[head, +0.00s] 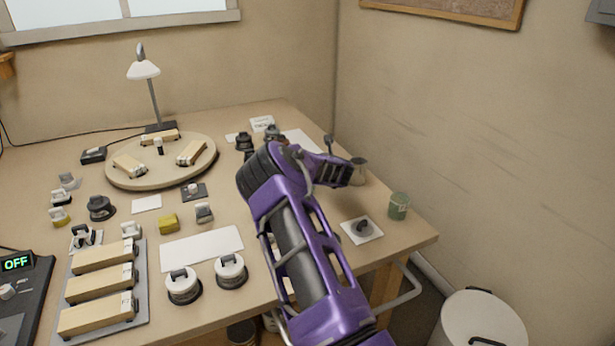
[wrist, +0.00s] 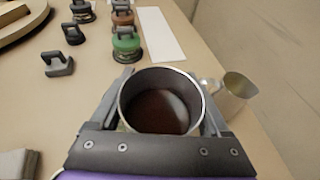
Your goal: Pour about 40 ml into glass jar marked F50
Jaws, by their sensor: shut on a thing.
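My gripper (wrist: 161,125) is shut on a round, metal-rimmed vessel (wrist: 124,101) with dark brown contents. In the wrist view the vessel's open mouth faces the camera, between my two fingers. In the head view my gripper (head: 338,172) is over the right part of the bench and hides most of what it holds. No stream of contents shows.
Several knobbed weights, including a green one (wrist: 126,40), lie beyond the held vessel. A round board (head: 120,180) with wooden blocks and a lamp (head: 145,70) are left.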

